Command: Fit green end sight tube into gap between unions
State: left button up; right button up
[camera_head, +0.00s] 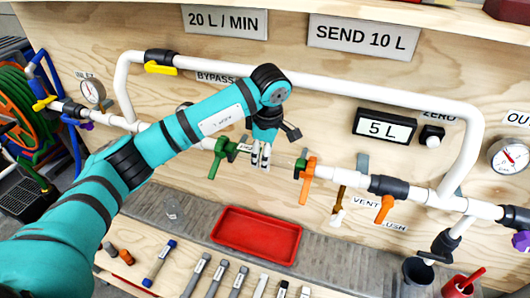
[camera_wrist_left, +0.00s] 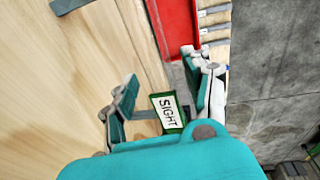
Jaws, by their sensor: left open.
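My left gripper (camera_head: 260,162) is in front of the panel, over the gap in the pipe. Its fingers are open in the left wrist view (camera_wrist_left: 163,88), with no tube seen between them. A green union with a green handle (camera_head: 218,156) is left of the gap. Another green-ended union (camera_head: 300,164), next to an orange handle, is right of it. A green-edged SIGHT label (camera_wrist_left: 167,112) shows between the fingers in the wrist view. I cannot make out a green end sight tube in either view. My right gripper is not in view.
A red tray (camera_head: 257,234) lies on the grey ledge below. The white pipe (camera_head: 310,92) loops above the gap.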

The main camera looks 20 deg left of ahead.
pick_arm(q)
jog(key=r, duration=0.2)
jog(key=r+b, duration=0.1)
jog(key=r, duration=0.1)
jog(key=s+r+b, duration=0.1)
jog(key=r, duration=0.1)
jog(key=shift+d+r, duration=0.2)
jog(key=shift+d, duration=0.15)
jog(key=shift+r+b, duration=0.3)
jog(key=shift+r, duration=0.2)
